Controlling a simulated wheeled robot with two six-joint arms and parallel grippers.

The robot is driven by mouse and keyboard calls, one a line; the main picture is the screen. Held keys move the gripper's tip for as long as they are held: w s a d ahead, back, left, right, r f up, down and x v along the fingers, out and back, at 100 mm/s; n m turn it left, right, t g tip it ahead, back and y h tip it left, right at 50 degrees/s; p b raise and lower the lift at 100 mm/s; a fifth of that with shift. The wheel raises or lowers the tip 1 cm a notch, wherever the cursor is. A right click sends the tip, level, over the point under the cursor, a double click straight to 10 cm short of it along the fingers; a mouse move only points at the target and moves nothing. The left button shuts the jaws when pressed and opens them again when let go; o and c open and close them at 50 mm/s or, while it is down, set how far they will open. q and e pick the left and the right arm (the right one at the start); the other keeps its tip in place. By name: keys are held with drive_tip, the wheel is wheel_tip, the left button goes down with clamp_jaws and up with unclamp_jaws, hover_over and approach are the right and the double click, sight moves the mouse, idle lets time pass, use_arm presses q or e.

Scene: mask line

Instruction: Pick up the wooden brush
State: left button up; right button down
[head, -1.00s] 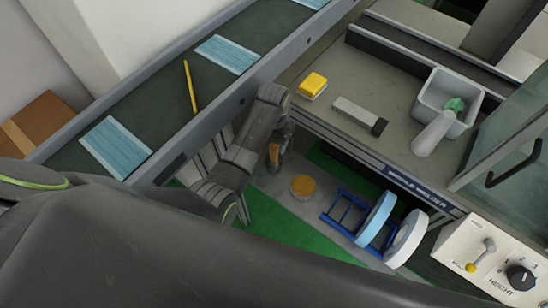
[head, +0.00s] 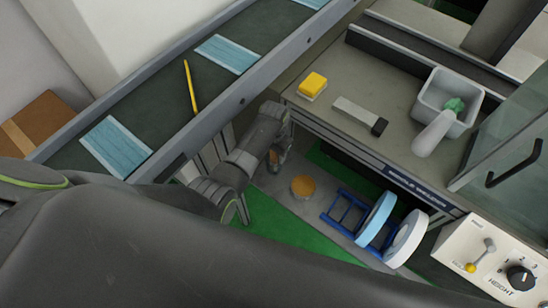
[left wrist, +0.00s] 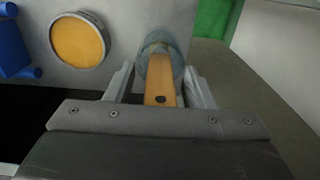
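The wooden brush (left wrist: 161,88) shows in the left wrist view as a flat tan handle with a dark hole near its end. It points toward the camera and stands in a round grey-blue cup (left wrist: 177,63). Its lower end is hidden. My left gripper (left wrist: 161,82) is open, with one finger on each side of the handle and gaps still visible. In the head view, a small part of the brush (head: 274,157) shows beside my left gripper (head: 277,150), which mostly hides it. My right gripper is not in view.
An orange-topped round tin (head: 303,187) stands close to the brush. A blue rack with rolls (head: 375,220) is to its right. The bench (head: 345,75) edge and the conveyor (head: 165,110) with blue masks flank the arm. A control box (head: 490,260) is lower right.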

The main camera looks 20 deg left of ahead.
use_arm(q)
drive_tip(key=c, duration=1)
drive_tip(key=shift+r, duration=0.1)
